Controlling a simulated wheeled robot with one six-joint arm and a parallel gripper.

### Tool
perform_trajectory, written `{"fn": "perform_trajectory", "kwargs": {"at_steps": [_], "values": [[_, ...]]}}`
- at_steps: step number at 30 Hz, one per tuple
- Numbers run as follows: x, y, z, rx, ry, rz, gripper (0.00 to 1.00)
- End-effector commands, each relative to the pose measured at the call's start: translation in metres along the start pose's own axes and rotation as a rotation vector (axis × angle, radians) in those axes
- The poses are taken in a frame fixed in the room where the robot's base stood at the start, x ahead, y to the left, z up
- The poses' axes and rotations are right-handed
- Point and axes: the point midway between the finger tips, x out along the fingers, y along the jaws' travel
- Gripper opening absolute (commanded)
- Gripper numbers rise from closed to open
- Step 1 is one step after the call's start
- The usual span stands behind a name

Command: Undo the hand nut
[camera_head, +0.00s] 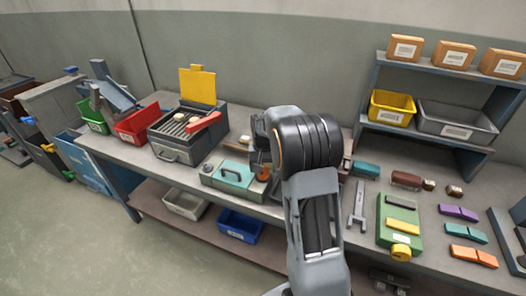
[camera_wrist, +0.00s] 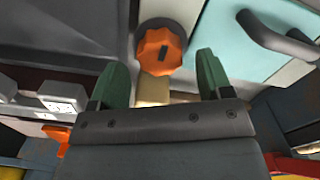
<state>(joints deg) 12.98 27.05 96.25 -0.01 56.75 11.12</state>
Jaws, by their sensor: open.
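The hand nut is an orange lobed knob. In the wrist view the hand nut (camera_wrist: 158,50) lies just beyond the fingertips, near the middle top. In the head view the hand nut (camera_head: 264,174) shows partly beside my arm, at the right end of a light fixture with a teal lid (camera_head: 233,174). My gripper (camera_wrist: 165,78) has its two green fingers spread apart and empty, one toward each side of the nut. I cannot tell whether either finger touches it. In the head view my arm hides the gripper.
A grill-like heater (camera_head: 180,152) with a yellow raised plate stands left of the fixture. A wrench (camera_head: 358,204) and a green block (camera_head: 399,222) lie right of my arm. The lid's grey handle (camera_wrist: 275,35) rises close by. A shelf (camera_head: 440,66) stands at the back right.

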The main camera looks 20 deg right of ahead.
Motion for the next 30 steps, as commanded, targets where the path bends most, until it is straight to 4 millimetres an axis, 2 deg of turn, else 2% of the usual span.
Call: {"fn": "perform_trajectory", "kwargs": {"at_steps": [1,9,15,21,30], "values": [[-0.011,0.0,-0.001,0.0,0.006,-0.001,0.72],[-0.067,0.0,0.0,-0.001,0.005,-0.001,0.72],[-0.097,0.0,0.0,-0.001,0.004,-0.001,0.72],[-0.112,0.0,0.0,-0.001,0.002,0.0,0.72],[-0.115,0.0,0.0,-0.001,0.001,0.0,0.72]]}}
